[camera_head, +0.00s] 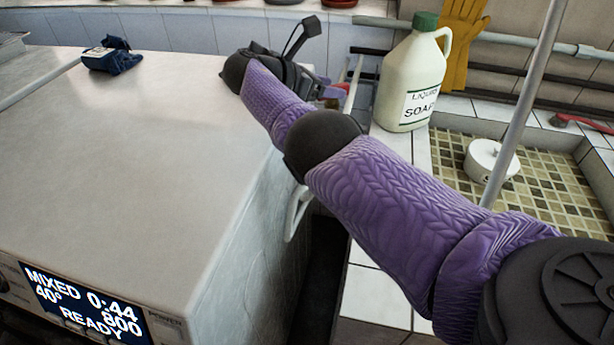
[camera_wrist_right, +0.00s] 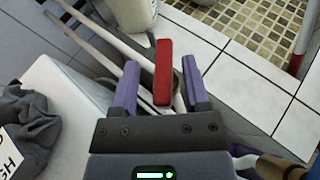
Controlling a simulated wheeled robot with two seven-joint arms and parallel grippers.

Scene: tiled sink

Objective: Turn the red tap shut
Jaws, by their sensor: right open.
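The red tap handle (camera_wrist_right: 163,72) shows in the right wrist view as an upright red bar. It stands between the two purple fingers of my right gripper (camera_wrist_right: 160,88), with a gap visible on each side. The gripper is open. In the head view my right arm reaches up and left, and the right gripper (camera_head: 322,84) is small and partly hidden behind its wrist beside the soap bottle. The tap's body and pipe are mostly hidden there. My left gripper is in neither view.
A soap bottle (camera_head: 408,85) stands close right of the gripper, with yellow gloves (camera_head: 460,40) behind. A white machine (camera_head: 130,150) fills the left, with a dark cloth (camera_head: 112,56) on top. A grey pole (camera_head: 525,95) crosses the tiled sink (camera_head: 555,185), which holds a white round object (camera_head: 490,160).

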